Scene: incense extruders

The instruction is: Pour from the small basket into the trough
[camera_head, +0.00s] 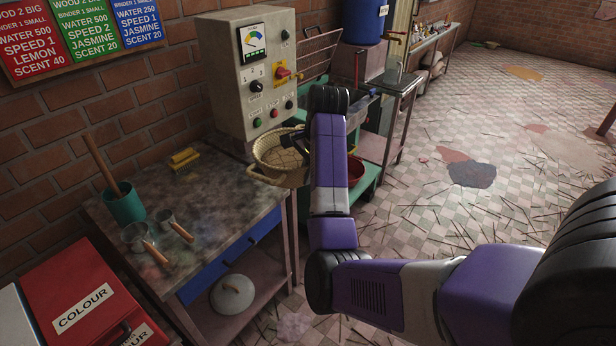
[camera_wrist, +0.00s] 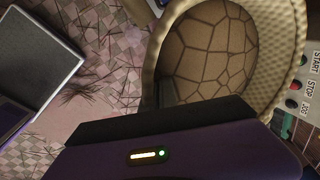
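The small basket (camera_head: 270,165) is a woven, straw-coloured basket with handles, in front of the control cabinet near the right end of the worktable. In the wrist view the basket (camera_wrist: 215,50) is close and large, and a brown, cracked-looking mass shows inside it. My gripper (camera_head: 293,143) is at the basket's right side and appears shut on its rim; the fingertips are mostly hidden. In the wrist view a dark finger (camera_wrist: 163,92) meets the rim. I cannot make out the trough for certain; my arm covers part of the green machine (camera_head: 368,180) behind it.
The control cabinet (camera_head: 240,80) stands close behind the basket. A red bowl (camera_head: 355,171) is just right of my forearm. The worktable (camera_head: 215,190) holds a green cup (camera_head: 124,204), scoops and yellow blocks. A metal side table (camera_head: 398,83) stands behind; open floor lies right.

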